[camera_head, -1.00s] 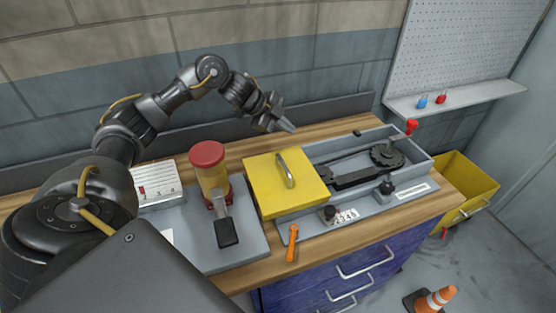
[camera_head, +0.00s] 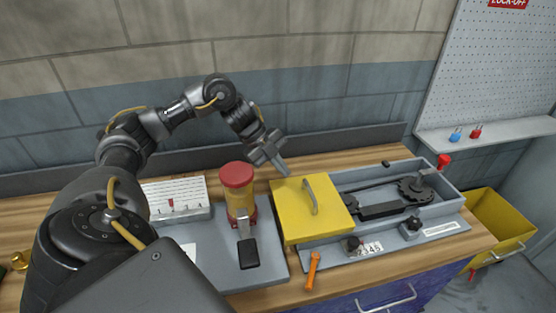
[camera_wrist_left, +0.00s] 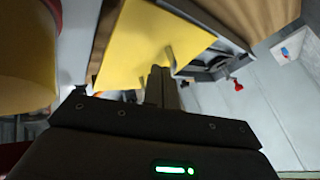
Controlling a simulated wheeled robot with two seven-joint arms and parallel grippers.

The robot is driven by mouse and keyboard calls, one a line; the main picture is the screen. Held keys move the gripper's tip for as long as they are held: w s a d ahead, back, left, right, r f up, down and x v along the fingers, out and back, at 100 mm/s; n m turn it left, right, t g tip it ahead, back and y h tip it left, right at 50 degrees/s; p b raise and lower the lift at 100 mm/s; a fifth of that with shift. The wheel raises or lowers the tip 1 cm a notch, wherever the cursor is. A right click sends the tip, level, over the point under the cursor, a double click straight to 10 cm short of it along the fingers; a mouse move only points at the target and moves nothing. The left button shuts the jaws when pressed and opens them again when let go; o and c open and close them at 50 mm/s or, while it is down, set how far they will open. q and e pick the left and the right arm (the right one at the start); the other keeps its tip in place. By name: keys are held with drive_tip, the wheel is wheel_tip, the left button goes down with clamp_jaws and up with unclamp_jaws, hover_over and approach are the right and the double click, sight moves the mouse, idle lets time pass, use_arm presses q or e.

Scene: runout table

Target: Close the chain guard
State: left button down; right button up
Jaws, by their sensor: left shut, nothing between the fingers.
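The chain guard is a yellow cover (camera_head: 295,215) with a grey bar handle (camera_head: 310,194) on top. It sits over the left part of a grey tray-like housing (camera_head: 388,238). To its right the chain (camera_head: 380,208) and dark sprocket (camera_head: 414,189) are exposed. My left gripper (camera_head: 284,172) is shut and empty at the back left corner of the guard, with its fingertips pointing down; I cannot tell if they touch it. In the left wrist view the guard (camera_wrist_left: 140,45) fills the upper middle, beyond the shut fingers (camera_wrist_left: 160,85). My right gripper is out of view.
A red-topped yellow lamp-like cylinder (camera_head: 238,190) stands left of the guard. An orange-handled tool (camera_head: 313,270) lies at the front. A red knob (camera_head: 443,160) rises at the housing's far right corner. A yellow bin (camera_head: 502,228) stands right of the table.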

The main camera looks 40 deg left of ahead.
sight(302, 190)
use_arm(q)
drive_tip(key=shift+p+x, duration=0.6)
drive_tip(key=shift+x, duration=2.15)
drive_tip(key=shift+w, duration=0.15)
